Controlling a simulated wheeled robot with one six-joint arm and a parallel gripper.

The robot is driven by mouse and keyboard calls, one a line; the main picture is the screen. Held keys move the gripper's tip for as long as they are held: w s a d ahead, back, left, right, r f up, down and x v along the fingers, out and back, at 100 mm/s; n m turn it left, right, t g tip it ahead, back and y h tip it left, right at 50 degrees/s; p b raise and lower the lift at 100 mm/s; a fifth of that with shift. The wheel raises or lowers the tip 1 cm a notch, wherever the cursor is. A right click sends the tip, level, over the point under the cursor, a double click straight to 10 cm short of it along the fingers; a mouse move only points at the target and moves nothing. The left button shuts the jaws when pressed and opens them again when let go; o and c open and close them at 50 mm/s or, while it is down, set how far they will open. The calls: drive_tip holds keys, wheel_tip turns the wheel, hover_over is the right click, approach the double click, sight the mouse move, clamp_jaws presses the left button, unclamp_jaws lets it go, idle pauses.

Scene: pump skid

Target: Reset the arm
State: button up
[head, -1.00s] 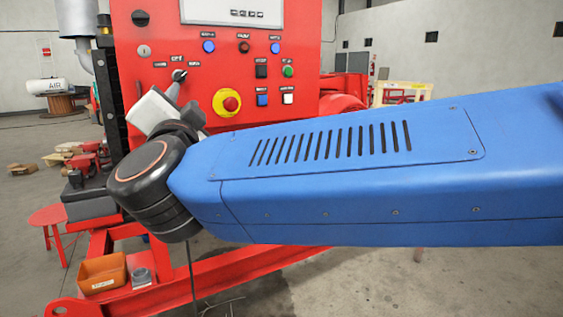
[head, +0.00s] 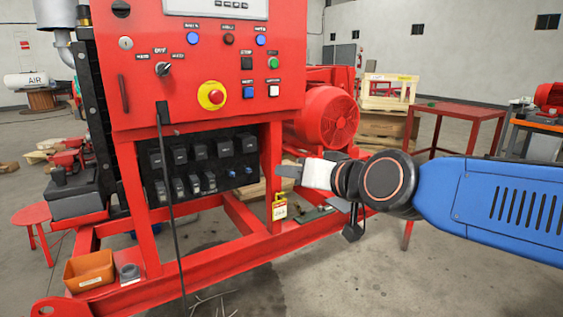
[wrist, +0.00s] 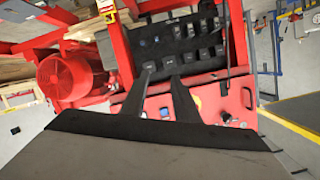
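My gripper (head: 280,171) is at the end of my blue arm, right of the red control panel in the head view. It points left, in front of the red skid frame, and touches nothing that I can see. In the wrist view its two dark fingers (wrist: 160,74) stand apart with a gap between the tips and nothing held. The control panel (head: 142,100) carries a black selector switch (head: 162,69), a yellow and red emergency button (head: 211,95) and several small buttons. The panel also shows in the wrist view (wrist: 238,100).
A red motor (head: 327,116) stands behind the gripper. A yellow tag (head: 279,208) hangs on the frame post just below it. An orange bin (head: 89,270) sits on the skid's lower left. A red table (head: 455,110) stands at right. Open floor lies at the lower right.

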drive_tip(key=s+d+f+m+g+h, duration=0.1)
drive_tip(key=s+d+f+g+h, duration=0.2)
drive_tip(key=s+d+f, duration=0.7)
drive_tip(key=s+d+f+m+g+h, duration=0.1)
drive_tip(key=s+d+f+g+h, duration=0.3)
drive_tip(key=s+d+f, duration=0.6)
drive_tip(key=d+f+h, duration=0.1)
drive_tip(key=d+f, duration=0.2)
drive_tip(key=d, duration=0.3)
drive_tip(key=shift+f, duration=0.4)
drive_tip(key=shift+d, duration=0.1)
